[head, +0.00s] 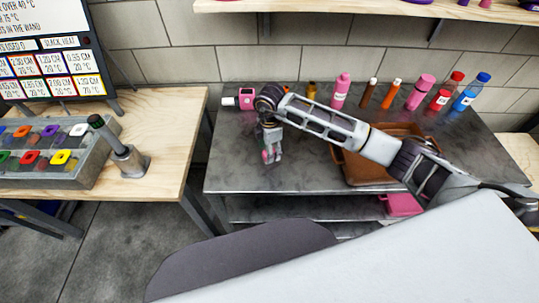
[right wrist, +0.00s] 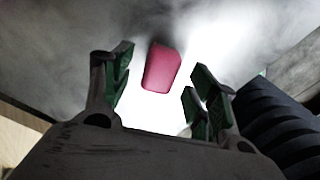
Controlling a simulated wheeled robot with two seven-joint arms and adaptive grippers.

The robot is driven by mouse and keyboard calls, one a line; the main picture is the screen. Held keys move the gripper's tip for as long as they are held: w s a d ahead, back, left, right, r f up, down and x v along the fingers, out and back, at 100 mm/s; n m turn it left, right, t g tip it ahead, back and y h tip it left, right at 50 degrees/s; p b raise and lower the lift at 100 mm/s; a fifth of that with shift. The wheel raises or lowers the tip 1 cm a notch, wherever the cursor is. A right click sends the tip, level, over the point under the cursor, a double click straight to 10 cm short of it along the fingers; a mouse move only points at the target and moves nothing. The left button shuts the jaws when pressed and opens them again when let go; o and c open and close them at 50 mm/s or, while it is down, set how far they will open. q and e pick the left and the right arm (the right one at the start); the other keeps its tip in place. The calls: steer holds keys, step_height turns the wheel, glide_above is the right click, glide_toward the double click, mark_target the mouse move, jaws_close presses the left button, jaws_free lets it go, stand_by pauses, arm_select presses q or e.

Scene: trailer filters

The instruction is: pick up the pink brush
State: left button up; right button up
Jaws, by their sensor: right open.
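A small pink piece, likely the pink brush, (right wrist: 161,68) shows in the right wrist view. It lies beyond and between my right fingertips, apart from both; no bristles can be made out. In the head view only a bit of pink (head: 265,155) shows at my right gripper (head: 271,157), the rest hidden by the fingers. My right gripper also shows in the right wrist view (right wrist: 157,88), with its green-padded fingers wide apart and empty. It hangs pointing down over the left part of the dark metal table (head: 230,172). My left gripper is not in view.
A pink device (head: 246,98) stands behind the gripper. Several bottles, including a pink bottle (head: 341,90) and a blue bottle (head: 470,91), line the table's back. A brown tray (head: 362,174) lies under my right arm. A wooden table (head: 165,170) stands left, across a gap.

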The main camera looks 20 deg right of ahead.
steer(key=shift+f, duration=1.15)
steer(key=shift+c, duration=0.3)
steer(key=c, duration=1.1)
steer(key=shift+r, duration=0.1)
step_height(320, 180, up, 8)
steer(key=shift+r, duration=0.25)
steer(key=shift+r+b, duration=0.3)
steer(key=shift+r, duration=0.4)
